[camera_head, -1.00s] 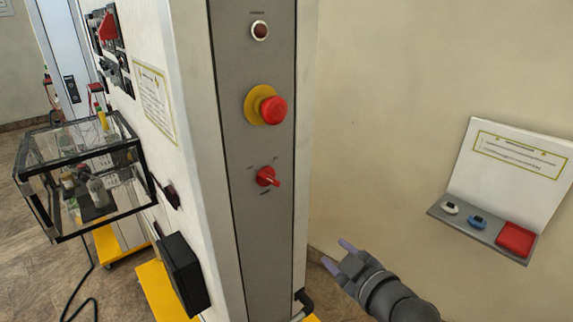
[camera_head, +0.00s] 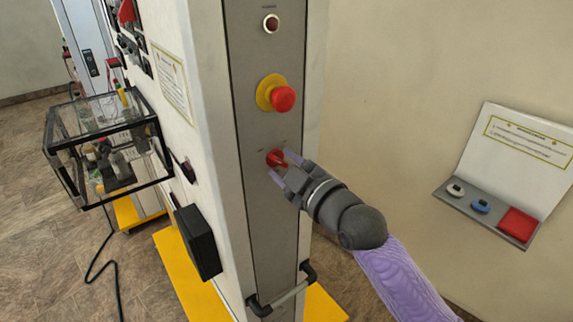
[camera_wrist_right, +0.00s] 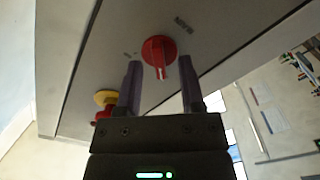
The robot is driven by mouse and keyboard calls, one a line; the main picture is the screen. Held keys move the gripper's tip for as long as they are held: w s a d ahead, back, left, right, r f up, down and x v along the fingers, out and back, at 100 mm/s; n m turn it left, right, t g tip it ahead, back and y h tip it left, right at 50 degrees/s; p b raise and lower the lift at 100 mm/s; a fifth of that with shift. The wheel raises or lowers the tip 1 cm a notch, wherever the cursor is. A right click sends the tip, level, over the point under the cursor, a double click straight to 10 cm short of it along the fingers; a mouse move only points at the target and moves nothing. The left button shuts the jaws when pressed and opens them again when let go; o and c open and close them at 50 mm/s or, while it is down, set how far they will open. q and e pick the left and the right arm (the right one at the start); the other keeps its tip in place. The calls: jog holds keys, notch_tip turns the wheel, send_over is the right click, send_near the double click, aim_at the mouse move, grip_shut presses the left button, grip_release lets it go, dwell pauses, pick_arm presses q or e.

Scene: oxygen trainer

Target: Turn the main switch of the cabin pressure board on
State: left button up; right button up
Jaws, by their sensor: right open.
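The main switch (camera_head: 277,158) is a red rotary knob on the grey end panel (camera_head: 262,215) of the board, below the red emergency button (camera_head: 283,98) with its yellow collar. My right gripper (camera_head: 283,164) is open at the switch, with one finger on each side of the knob. In the right wrist view the red knob (camera_wrist_right: 158,52) lies between the two open fingertips (camera_wrist_right: 158,66), with visible gaps on both sides. I cannot tell how deep the fingers reach around it. My left gripper is not in view.
A round dark red lamp (camera_head: 271,23) sits at the panel's top. A handle (camera_head: 283,294) sticks out low on the panel. A clear box (camera_head: 108,145) juts out at left. A wall shelf (camera_head: 490,212) with small items hangs at right.

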grip_shut()
jog(key=shift+m, duration=0.3)
jog(key=m+p, duration=0.1)
jog(key=m, duration=0.2)
jog(key=shift+d+r+p, duration=0.1)
jog(key=shift+p, duration=0.3)
jog(key=m+p, duration=0.1)
jog(key=m, duration=0.3)
jog(key=shift+m+p, duration=0.3)
jog(key=m+p, duration=0.1)
jog(key=m, duration=0.3)
jog(key=shift+m, duration=0.3)
jog(key=m+p, duration=0.1)
jog(key=m, duration=0.3)
jog(key=shift+m, duration=0.7)
jog(key=shift+d, duration=0.1)
